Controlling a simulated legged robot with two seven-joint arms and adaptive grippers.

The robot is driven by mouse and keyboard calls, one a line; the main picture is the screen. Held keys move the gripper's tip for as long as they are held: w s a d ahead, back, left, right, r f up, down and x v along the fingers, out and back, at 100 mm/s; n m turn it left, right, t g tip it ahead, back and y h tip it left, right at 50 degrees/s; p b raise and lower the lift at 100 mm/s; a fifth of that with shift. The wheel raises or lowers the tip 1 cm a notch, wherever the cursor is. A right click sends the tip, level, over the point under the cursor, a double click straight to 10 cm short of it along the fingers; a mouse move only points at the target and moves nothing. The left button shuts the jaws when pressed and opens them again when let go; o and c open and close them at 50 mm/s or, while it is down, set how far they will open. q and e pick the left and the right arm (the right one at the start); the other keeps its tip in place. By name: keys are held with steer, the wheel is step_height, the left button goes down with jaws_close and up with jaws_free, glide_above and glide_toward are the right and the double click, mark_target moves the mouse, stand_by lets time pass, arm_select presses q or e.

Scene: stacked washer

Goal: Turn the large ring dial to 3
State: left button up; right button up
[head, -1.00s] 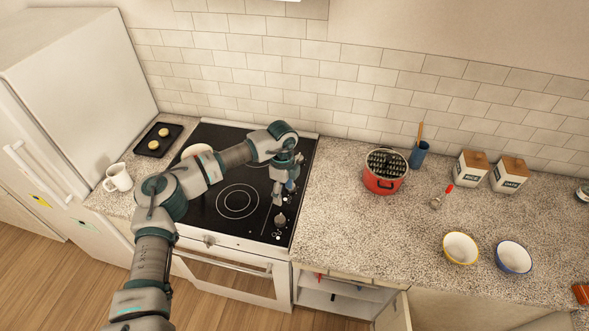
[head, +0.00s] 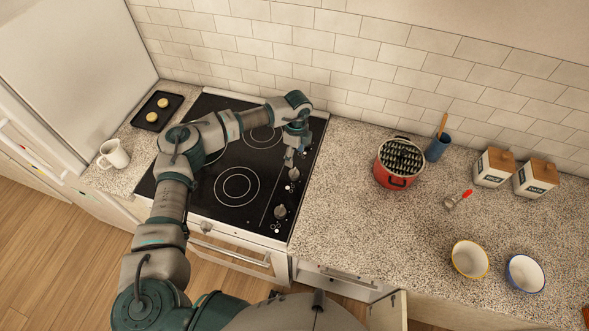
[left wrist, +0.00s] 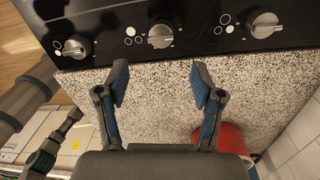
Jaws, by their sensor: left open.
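The black stovetop has a column of grey knobs along its right side. In the head view, a near knob (head: 280,211) and one farther back (head: 294,173) show clearly. The left wrist view shows a left knob (left wrist: 75,46), a middle knob (left wrist: 160,36) and a right knob (left wrist: 263,24), each with white ring marks beside it. I cannot tell which is the large ring dial, and the numbers are unreadable. My left gripper (head: 289,160) hangs over the knob column. Its open, empty fingers (left wrist: 157,82) point toward the middle knob, apart from it.
A red pot (head: 399,162) stands on the speckled counter right of the stove. A mug (head: 113,154) and a baking tray (head: 158,110) are to the left. An open cabinet door (head: 388,312) stands below the counter. Dark parts, perhaps my right arm, show at the wrist view's lower left.

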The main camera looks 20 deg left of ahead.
mark_target(294, 171)
arm_select(q)
steer(key=f, duration=0.5)
steer(key=f+p, duration=0.1)
steer(key=f, duration=0.3)
steer(key=shift+s+f, duration=0.2)
steer(key=shift+f, duration=0.15)
steer(key=shift+w+f, duration=0.1)
steer(key=shift+f, duration=0.3)
steer(key=c, duration=1.1)
